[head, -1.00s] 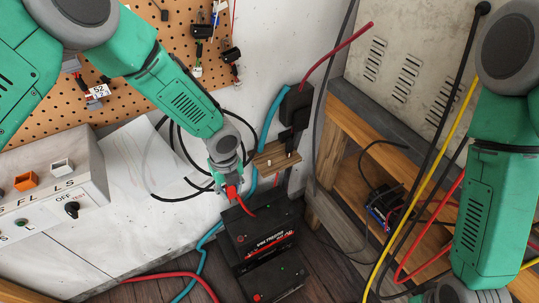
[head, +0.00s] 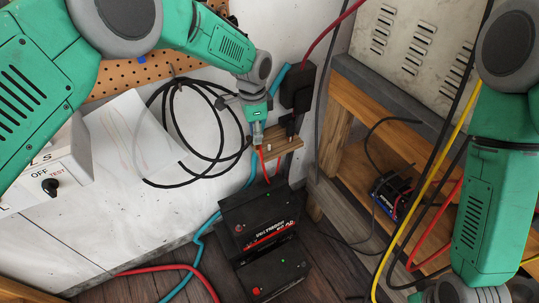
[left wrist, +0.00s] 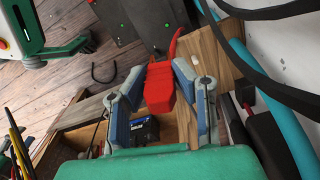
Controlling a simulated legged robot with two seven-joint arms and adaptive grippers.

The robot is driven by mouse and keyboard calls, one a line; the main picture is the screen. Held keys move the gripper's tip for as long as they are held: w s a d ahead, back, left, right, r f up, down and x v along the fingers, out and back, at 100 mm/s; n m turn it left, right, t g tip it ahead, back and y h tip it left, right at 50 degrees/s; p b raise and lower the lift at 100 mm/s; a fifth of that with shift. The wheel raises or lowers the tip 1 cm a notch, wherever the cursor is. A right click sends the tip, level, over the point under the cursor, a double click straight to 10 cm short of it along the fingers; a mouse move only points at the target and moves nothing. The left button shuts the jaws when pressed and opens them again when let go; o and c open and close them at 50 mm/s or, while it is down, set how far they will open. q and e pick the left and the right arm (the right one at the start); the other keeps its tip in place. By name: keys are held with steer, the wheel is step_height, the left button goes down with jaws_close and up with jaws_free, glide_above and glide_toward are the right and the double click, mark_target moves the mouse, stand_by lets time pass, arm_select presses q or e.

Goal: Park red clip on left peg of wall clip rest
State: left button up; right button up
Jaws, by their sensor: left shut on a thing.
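The red clip (left wrist: 160,88) is between the fingers of my left gripper (left wrist: 158,74), which is shut on it, in the left wrist view. In the head view my left gripper (head: 257,137) is at the left end of the wooden wall clip rest (head: 287,142), and only a little red of the clip shows below the fingers. The rest also shows in the left wrist view (left wrist: 222,68), with a pale peg (left wrist: 203,81) beside the gripper finger. I cannot tell whether the clip touches a peg. My right gripper (head: 475,292) is partly cut off at the bottom right.
A black clip (head: 291,122) hangs at the right part of the rest, under a black wall box (head: 298,86). A black battery (head: 258,222) stands below. Black cable loops (head: 190,135) hang on the wall to the left. A wooden shelf (head: 370,150) stands to the right.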

mark_target(269, 146)
arm_select(q)
steer(key=w+d+f+n+b, duration=0.1)
steer(key=w+n+b, duration=0.1)
steer(key=b, duration=0.3)
steer(key=w+d+f+n+b, duration=0.1)
steer(key=w+n+b, duration=0.1)
steer(key=b, duration=0.4)
steer(key=w+d+f+n+b, duration=0.1)
steer(key=w+f+n+b, duration=0.1)
steer(key=n+b, duration=0.2)
steer(key=shift+w+d+n+b, duration=0.1)
steer(key=shift+w+n+b, duration=0.25)
steer(key=shift+b, duration=0.65)
steer(key=shift+w+f, duration=0.1)
steer(key=shift+f, duration=0.5)
steer(key=shift+r+p, duration=0.15)
steer(key=shift+p, duration=2.45)
